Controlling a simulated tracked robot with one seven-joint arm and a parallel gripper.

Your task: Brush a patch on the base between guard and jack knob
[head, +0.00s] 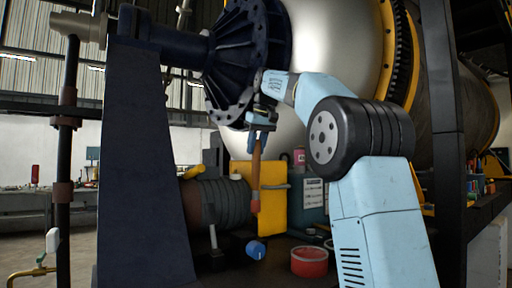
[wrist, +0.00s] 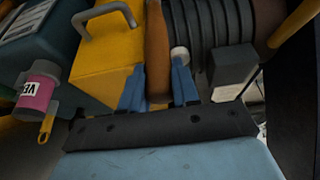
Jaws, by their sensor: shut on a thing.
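My gripper (head: 258,138) is shut on a brush (head: 256,175) with a brown wooden handle, hanging upright with its reddish end down. The handle also shows between my blue fingers in the wrist view (wrist: 157,50); its lower end is out of sight there. The brush is in front of the yellow guard (head: 275,208), which also shows in the wrist view (wrist: 100,75). A blue knob (head: 256,250), perhaps the jack knob, is below the brush on the dark base (head: 222,278). The brush end is above the base, apart from it. No patch can be made out.
A red tin (head: 309,262) stands right of the blue knob. A ribbed dark cylinder (head: 218,203) lies left of the guard. A dark teal box (head: 313,200) is behind on the right. A tall dark support (head: 145,170) stands at left, and the large silver tank (head: 330,45) is above.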

